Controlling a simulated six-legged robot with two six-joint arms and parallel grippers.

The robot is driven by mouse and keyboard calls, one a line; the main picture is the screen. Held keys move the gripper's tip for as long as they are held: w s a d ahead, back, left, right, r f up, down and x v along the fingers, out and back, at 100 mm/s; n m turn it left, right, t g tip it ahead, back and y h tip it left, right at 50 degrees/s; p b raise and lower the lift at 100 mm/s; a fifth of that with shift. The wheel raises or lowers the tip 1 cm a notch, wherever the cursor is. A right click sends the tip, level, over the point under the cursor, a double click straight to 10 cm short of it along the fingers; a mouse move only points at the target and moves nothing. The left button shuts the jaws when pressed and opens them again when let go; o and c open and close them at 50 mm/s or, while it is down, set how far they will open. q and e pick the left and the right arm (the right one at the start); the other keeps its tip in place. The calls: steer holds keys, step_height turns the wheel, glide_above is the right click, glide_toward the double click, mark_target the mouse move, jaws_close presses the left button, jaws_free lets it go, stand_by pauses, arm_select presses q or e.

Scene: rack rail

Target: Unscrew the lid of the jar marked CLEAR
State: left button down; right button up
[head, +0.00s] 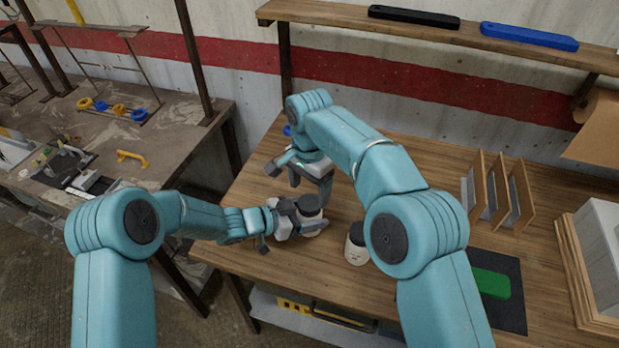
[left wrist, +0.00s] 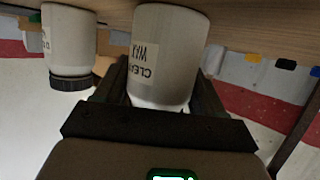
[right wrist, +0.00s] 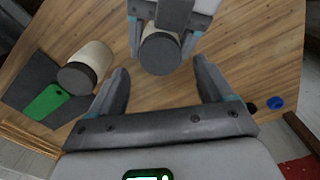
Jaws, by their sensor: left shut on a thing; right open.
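The jar marked CLEAR WAX (left wrist: 155,65) is pale with a dark lid (head: 308,204). It stands upright on the wooden bench, and its label shows inverted in the left wrist view. My left gripper (head: 308,226) is shut around its body from the left. My right gripper (right wrist: 160,80) is open above and behind the jar, pointing down. In the right wrist view the dark lid (right wrist: 160,53) lies between and beyond its fingers, apart from them. A second pale jar (head: 356,248) with a dark lid stands to the right, partly behind my right arm.
A green object (head: 490,283) lies on a dark mat (head: 512,312) at the right. A wooden rack (head: 500,190) stands behind it. A blue round thing (right wrist: 276,102) is near the bench edge. A shelf (head: 340,16) holding a black bar and a blue bar runs above.

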mark_target(310, 203)
steer(key=shift+f, duration=2.05)
steer(key=c, duration=1.1)
steer(key=shift+o, duration=0.2)
steer(key=shift+n, duration=1.7)
steer(key=o, duration=1.2)
steer(key=shift+c, duration=0.2)
